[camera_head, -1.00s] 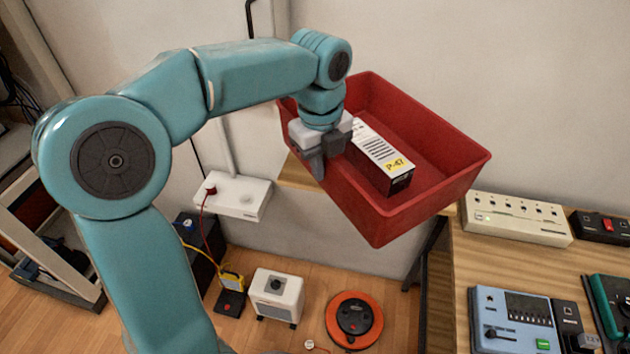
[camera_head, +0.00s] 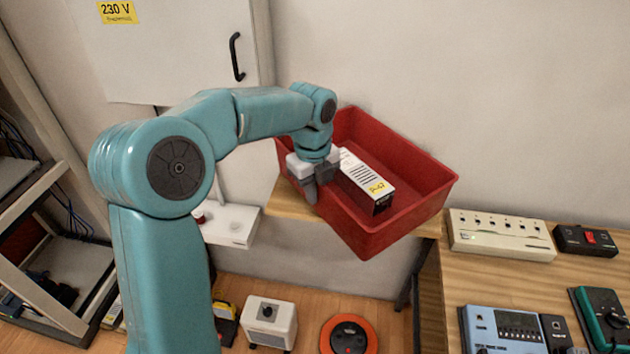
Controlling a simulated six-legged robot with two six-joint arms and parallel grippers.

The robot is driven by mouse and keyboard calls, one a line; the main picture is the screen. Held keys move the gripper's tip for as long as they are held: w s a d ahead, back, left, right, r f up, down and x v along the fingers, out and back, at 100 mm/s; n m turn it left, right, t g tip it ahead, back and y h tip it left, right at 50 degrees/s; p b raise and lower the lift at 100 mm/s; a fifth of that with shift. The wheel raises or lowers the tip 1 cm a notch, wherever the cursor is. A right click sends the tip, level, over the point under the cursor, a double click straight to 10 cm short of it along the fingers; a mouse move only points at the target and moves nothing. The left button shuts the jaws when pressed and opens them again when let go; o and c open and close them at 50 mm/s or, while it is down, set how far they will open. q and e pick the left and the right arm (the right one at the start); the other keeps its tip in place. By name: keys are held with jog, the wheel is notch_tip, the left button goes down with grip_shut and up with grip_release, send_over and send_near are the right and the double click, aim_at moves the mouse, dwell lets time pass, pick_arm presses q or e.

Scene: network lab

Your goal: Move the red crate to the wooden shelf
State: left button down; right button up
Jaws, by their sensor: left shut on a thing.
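The red crate (camera_head: 408,160) is an open-topped box in the middle of the head view, above the left end of a wooden bench. A white box with a yellow P-47 label (camera_head: 366,182) lies inside it. My left gripper (camera_head: 313,188) is shut on the crate's left wall, with its fingers at the rim. Whether the crate's bottom touches the bench cannot be told. My right gripper is not in view.
On the wooden bench (camera_head: 436,290) are a cream socket box (camera_head: 500,235), a black switch box (camera_head: 584,240), a blue instrument (camera_head: 503,328) and a green meter (camera_head: 603,318). A white heater-like box (camera_head: 270,322) and an orange reel (camera_head: 348,335) stand on the floor. A white cabinet (camera_head: 170,50) hangs behind.

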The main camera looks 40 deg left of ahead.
pick_arm(q)
jog(key=shift+w+f, duration=0.1)
jog(key=shift+f, duration=0.45)
jog(key=shift+w+a+f, duration=0.15)
jog(key=shift+w+f, duration=0.1)
jog(key=shift+f, duration=0.25)
jog(key=shift+s, duration=0.1)
jog(key=c, duration=1.5)
grip_release()
jog(key=shift+f, duration=0.2)
jog(key=shift+o, duration=1.3)
jog(key=shift+s, duration=0.1)
jog(key=shift+r, duration=0.1)
